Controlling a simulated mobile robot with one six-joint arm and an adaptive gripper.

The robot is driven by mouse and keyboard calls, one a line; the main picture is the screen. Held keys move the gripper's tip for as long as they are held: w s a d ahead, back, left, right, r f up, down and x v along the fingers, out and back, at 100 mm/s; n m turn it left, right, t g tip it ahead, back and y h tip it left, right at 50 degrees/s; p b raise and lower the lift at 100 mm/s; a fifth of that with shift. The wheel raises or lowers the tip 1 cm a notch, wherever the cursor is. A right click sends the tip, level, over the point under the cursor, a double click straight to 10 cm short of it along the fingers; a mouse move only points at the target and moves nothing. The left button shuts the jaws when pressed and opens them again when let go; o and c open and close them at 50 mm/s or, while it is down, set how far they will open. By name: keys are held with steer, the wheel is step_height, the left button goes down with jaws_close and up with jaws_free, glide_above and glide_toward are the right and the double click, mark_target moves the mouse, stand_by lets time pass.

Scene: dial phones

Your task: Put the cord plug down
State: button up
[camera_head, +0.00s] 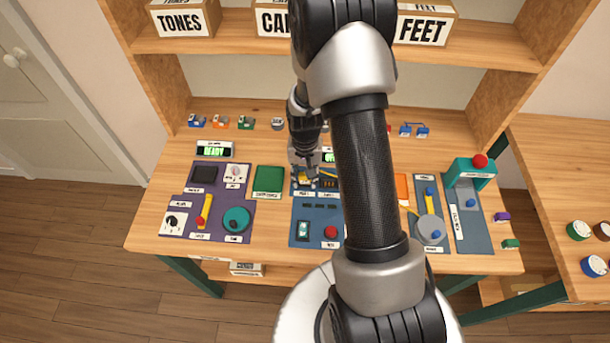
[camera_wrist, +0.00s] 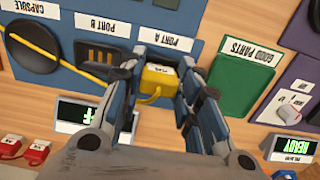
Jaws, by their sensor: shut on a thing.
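The yellow cord plug (camera_wrist: 158,77) sits between the two fingers of my gripper (camera_wrist: 161,66) in the wrist view, and the gripper is shut on it. A short yellow cord (camera_wrist: 150,98) curves from the plug. The plug is beside the PORT A label (camera_wrist: 165,40); I cannot tell whether it is seated in that port. The dark PORT B socket (camera_wrist: 100,55) is to its left and shows no plug. In the head view, my gripper (camera_head: 305,173) is at the top of the blue panel (camera_head: 299,229), partly behind my arm.
A green GOOD PARTS pad (camera_wrist: 241,83) lies right of my gripper in the wrist view. A dark CAPSULE disc (camera_wrist: 30,50) with a yellow strand across it is at left. Small displays (camera_wrist: 85,114) stand nearby. The purple panel (camera_head: 180,222) fills the table's left side.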

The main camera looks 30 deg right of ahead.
steer(key=shift+f, duration=0.25)
steer(key=o, duration=1)
